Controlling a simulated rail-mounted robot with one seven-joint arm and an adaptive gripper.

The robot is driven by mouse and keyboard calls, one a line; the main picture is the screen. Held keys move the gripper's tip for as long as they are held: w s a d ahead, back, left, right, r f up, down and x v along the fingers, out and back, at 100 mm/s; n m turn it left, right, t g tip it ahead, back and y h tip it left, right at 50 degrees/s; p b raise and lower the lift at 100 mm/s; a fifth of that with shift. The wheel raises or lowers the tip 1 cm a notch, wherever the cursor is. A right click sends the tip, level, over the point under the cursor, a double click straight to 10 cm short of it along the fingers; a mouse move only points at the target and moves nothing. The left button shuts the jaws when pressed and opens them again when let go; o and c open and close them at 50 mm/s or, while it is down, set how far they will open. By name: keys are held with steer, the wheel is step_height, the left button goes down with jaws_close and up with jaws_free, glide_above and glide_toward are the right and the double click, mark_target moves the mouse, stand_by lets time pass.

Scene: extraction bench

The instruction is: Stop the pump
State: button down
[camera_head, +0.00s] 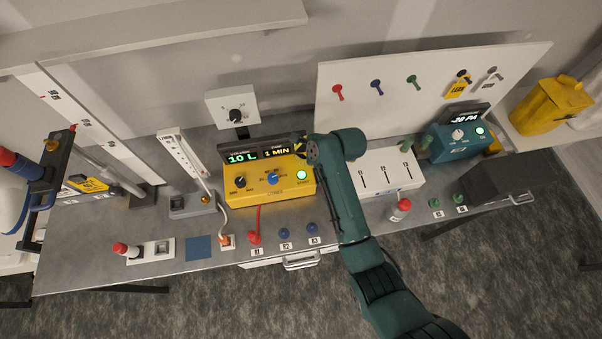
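A yellow control box (262,196) stands mid-bench with a display (255,155) reading 10 L and 1 MIN. It has a black knob (240,182), a blue knob (272,178) and a lit green START button (301,175). A smaller teal box (455,142) at the right has a display reading about 30 PA, a pale knob (457,134) and a lit green button (480,131). Which of them is the pump I cannot tell. My gripper (302,149) is above the yellow box's back right corner, beside its display; its fingers are too small to read.
A white box with switches (390,176) stands right of my arm. Red and blue pegs (284,232) line the front edge. A white stand (188,165) is left of the yellow box. A white board with hooks (430,90) stands behind. Bare bench shows at the left (85,240).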

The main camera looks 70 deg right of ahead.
steer(key=b, duration=0.8)
glide_above(295, 169)
steer(key=s, duration=0.2)
steer(key=f, duration=0.8)
steer(key=shift+a, duration=0.35)
steer(key=shift+f, duration=0.4)
steer(key=shift+f, duration=0.15)
steer(key=shift+f, duration=0.3)
steer(key=shift+f, duration=0.4)
steer(key=shift+r+p, duration=0.8)
steer(key=shift+p, duration=0.05)
